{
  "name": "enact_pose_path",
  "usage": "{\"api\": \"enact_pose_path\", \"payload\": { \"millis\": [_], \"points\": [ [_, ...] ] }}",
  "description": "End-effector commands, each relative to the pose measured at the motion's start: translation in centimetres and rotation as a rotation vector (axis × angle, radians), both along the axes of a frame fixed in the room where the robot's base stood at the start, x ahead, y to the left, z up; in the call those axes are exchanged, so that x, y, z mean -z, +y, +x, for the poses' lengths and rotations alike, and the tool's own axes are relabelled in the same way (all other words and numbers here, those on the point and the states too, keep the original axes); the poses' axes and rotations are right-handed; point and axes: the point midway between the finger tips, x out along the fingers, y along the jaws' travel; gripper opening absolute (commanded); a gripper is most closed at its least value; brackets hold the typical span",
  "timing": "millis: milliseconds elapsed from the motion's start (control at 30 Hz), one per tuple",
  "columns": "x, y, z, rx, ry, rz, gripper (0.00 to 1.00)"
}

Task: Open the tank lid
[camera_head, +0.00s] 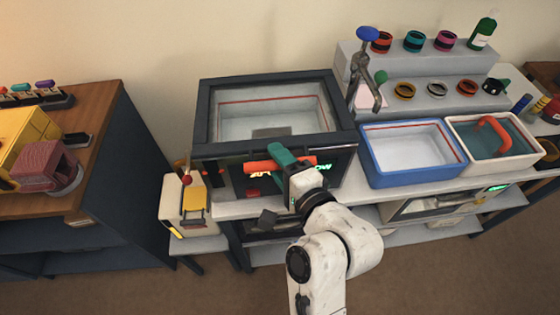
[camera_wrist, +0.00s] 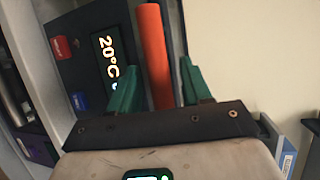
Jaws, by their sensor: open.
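The tank (camera_head: 245,185) is a dark box on the bench. Its lid (camera_head: 348,137) is a dark frame around a clear pane and appears to lie flat on top. A pale interior with a red line shows through it. An orange bar handle (camera_head: 262,166) runs along the lid's front edge. My gripper (camera_head: 284,160) is at the front of the tank, by this handle. In the wrist view, the orange handle (camera_wrist: 154,55) lies between the spread green fingers of my gripper (camera_wrist: 157,80), with gaps showing beside it.
The tank front has a lit display (camera_wrist: 107,57), a red button (camera_wrist: 60,47) and a blue button (camera_wrist: 80,101). A blue basin (camera_head: 372,176) and a white basin (camera_head: 530,158) stand to the right. A cream device (camera_head: 172,205) with a red-knobbed lever stands left of the tank.

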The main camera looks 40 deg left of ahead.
Motion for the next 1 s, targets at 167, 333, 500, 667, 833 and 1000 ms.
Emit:
{"api": "enact_pose_path", "payload": {
  "millis": [167,333,500,667,833,1000],
  "points": [
    [0.0,-0.03,0.0,0.0,0.0,0.0,0.43],
    [0.01,-0.05,0.0,0.0,0.0,0.0,0.27],
    [0.02,-0.06,0.0,0.0,0.0,-0.001,0.11],
    [0.04,-0.06,0.0,0.0,0.0,-0.001,0.0],
    [0.05,-0.06,0.0,0.0,0.0,-0.001,0.0],
    [-0.05,-0.07,0.04,0.0,0.0,-0.001,0.0]
  ]
}}
